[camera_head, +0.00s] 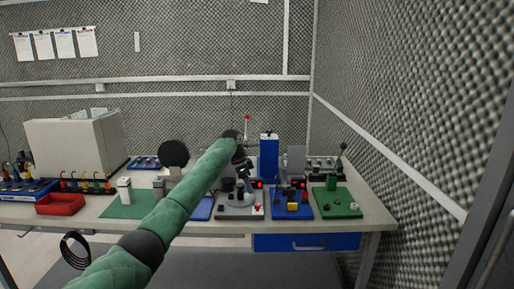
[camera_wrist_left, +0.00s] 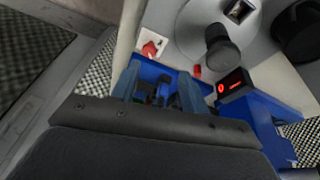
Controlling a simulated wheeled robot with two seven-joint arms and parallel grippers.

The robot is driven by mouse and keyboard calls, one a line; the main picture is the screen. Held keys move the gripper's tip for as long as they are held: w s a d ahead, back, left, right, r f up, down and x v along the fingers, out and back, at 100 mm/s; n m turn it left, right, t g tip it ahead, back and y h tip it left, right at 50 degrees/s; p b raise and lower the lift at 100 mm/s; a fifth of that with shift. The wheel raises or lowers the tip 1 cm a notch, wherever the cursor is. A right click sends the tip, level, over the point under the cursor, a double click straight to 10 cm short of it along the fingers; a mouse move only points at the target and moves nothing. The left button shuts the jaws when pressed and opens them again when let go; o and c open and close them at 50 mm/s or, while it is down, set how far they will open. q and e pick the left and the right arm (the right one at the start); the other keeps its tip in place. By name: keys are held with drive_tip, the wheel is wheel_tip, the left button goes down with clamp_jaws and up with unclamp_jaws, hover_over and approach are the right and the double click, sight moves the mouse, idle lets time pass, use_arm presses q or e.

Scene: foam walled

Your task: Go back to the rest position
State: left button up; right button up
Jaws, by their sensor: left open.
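My left arm (camera_head: 190,195) comes in from the lower left in a green padded sleeve and reaches over the middle of the bench (camera_head: 375,213). My left gripper (camera_head: 246,178) is near the grey domed device (camera_head: 238,200); it looks small and partly blends with the things behind it. In the left wrist view my left gripper (camera_wrist_left: 160,90) has its two blue-grey fingers apart, with nothing clearly held between them. They are over or in front of a blue surface; I cannot tell whether they touch it. My right gripper is not in view.
A blue board (camera_head: 292,204) and a green board (camera_head: 337,203) lie right of the device. A tall blue box (camera_head: 268,156) stands behind. In the wrist view, a black knob (camera_wrist_left: 219,50), red display (camera_wrist_left: 232,87) and red switch (camera_wrist_left: 150,49) are close. Foam walls enclose the bench.

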use_arm(q)
drive_tip(key=s+d+r+n+t+y, duration=0.1)
drive_tip(key=s+d+r+n+t, duration=0.15)
drive_tip(key=r, duration=0.65)
drive_tip(key=s+d+r+n+t, duration=0.15)
drive_tip(key=r+t, duration=0.25)
drive_tip(key=r, duration=0.5)
drive_tip(key=s+n+t, duration=0.3)
drive_tip(key=s, duration=0.4)
drive_tip(key=s+a+f+n, duration=0.2)
drive_tip(key=s+a+f, duration=0.2)
drive_tip(key=s+f, duration=0.5)
drive_tip(key=s+a+f+n+y, duration=0.1)
drive_tip(key=s+a+f, duration=0.4)
drive_tip(key=s+f, duration=0.5)
drive_tip(key=s+a+f+n, duration=0.2)
drive_tip(key=s+a+f, duration=0.3)
drive_tip(key=s, duration=0.7)
drive_tip(key=s+a+f+g, duration=0.1)
drive_tip(key=s+f+g, duration=0.2)
drive_tip(key=s+f, duration=0.9)
drive_tip(key=s+f+n+g, duration=0.1)
drive_tip(key=s+f+g, duration=0.3)
drive_tip(key=s+f, duration=0.8)
drive_tip(key=s, duration=0.6)
drive_tip(key=shift+s+a+f, duration=0.15)
drive_tip(key=shift+a+f, duration=0.2)
drive_tip(key=shift+g, duration=0.25)
